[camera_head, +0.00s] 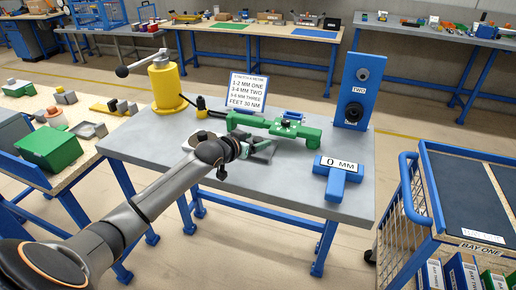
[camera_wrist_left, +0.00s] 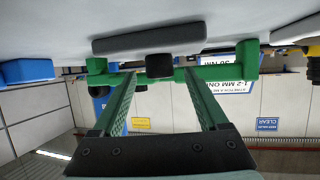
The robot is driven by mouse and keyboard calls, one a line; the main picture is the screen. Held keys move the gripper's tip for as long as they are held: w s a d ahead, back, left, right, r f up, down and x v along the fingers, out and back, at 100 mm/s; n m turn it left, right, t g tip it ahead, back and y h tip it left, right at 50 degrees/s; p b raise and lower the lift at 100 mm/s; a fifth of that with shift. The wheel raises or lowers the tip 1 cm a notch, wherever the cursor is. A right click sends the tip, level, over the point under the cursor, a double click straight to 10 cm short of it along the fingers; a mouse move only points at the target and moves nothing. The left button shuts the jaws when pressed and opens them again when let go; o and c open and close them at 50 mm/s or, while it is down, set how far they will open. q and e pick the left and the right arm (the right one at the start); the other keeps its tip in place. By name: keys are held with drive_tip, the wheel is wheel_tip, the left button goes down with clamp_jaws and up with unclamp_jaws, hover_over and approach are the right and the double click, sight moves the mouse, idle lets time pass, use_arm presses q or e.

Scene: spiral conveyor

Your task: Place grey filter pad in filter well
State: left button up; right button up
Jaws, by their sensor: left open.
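My left gripper (camera_head: 263,149) is open above the grey workbench, just in front of the green fixture (camera_head: 270,127). In the left wrist view its two fingers (camera_wrist_left: 159,85) are spread, with no object held between them. The green fixture (camera_wrist_left: 224,73) lies beyond the fingertips there, with a small black block (camera_wrist_left: 159,66) on its near side. A flat dark grey bar (camera_wrist_left: 150,39) shows near the bench surface; I cannot tell whether it is the filter pad. I cannot make out the filter well. My right gripper is out of view.
A yellow cylinder with a lever (camera_head: 166,84), a printed sign (camera_head: 248,93), a blue upright panel (camera_head: 357,90) and a blue "0 MM" stand (camera_head: 338,180) stand on the bench (camera_head: 270,190). A blue cart (camera_head: 425,195) is right. The bench's front middle is clear.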

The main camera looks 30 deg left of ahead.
use_arm(q)
drive_tip(key=shift+x, duration=1)
drive_tip(key=shift+c, duration=0.3)
clamp_jaws()
